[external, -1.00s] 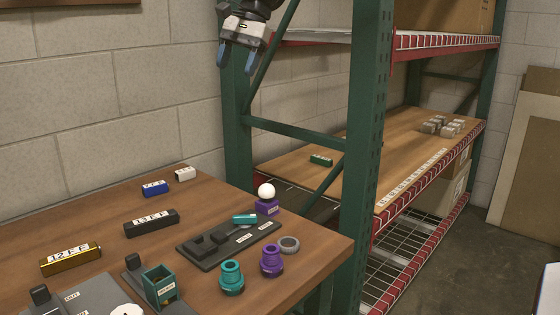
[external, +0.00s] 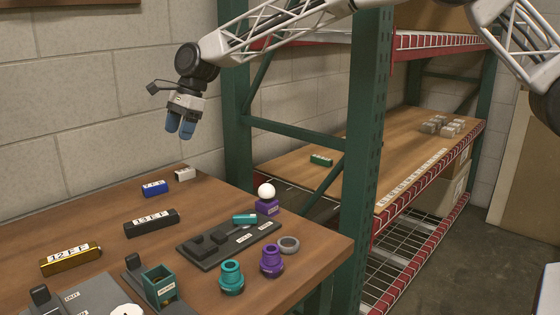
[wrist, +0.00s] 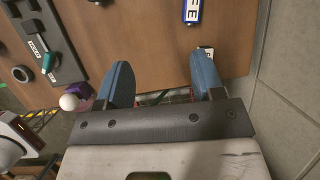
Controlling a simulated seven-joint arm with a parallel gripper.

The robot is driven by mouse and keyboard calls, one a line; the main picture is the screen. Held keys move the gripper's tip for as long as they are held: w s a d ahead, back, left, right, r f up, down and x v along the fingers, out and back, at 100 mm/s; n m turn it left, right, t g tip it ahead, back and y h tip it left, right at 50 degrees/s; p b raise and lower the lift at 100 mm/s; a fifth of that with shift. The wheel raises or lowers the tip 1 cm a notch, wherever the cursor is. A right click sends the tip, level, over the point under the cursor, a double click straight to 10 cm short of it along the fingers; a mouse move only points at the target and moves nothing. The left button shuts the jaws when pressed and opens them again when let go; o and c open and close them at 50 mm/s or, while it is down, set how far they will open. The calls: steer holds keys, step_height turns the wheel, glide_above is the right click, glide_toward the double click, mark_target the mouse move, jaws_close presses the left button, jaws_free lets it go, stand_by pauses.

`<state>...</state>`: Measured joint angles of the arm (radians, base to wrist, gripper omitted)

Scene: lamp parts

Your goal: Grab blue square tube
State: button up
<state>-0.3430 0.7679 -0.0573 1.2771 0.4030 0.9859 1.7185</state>
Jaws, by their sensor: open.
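The blue square tube (external: 155,188) lies on the wooden table near its back edge, with a white label of dark letters on top. In the wrist view its blue body and white label (wrist: 192,10) show at the top edge, partly cut off. My gripper (external: 180,134) hangs above the back of the table, up and to the right of the blue tube in the external view, pointing down. In the wrist view my gripper (wrist: 162,85) has its two blue fingers apart, with nothing between them.
A white block (external: 185,174) sits just beside the blue tube. A black tube (external: 151,222) and a gold tube (external: 70,258) lie nearer the front. A dark tray (external: 228,243) and a white ball on a purple block (external: 267,207) stand to the right. The wall is close behind.

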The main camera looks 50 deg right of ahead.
steer(key=m, duration=0.2)
glide_toward(160, 183)
steer(key=shift+x, duration=1.1)
steer(key=shift+d+f, duration=0.1)
steer(key=shift+d, duration=0.05)
steer(key=shift+x, duration=1.25)
steer(key=shift+w+f, duration=0.1)
steer(key=shift+x, duration=2.5)
steer(key=c, duration=1)
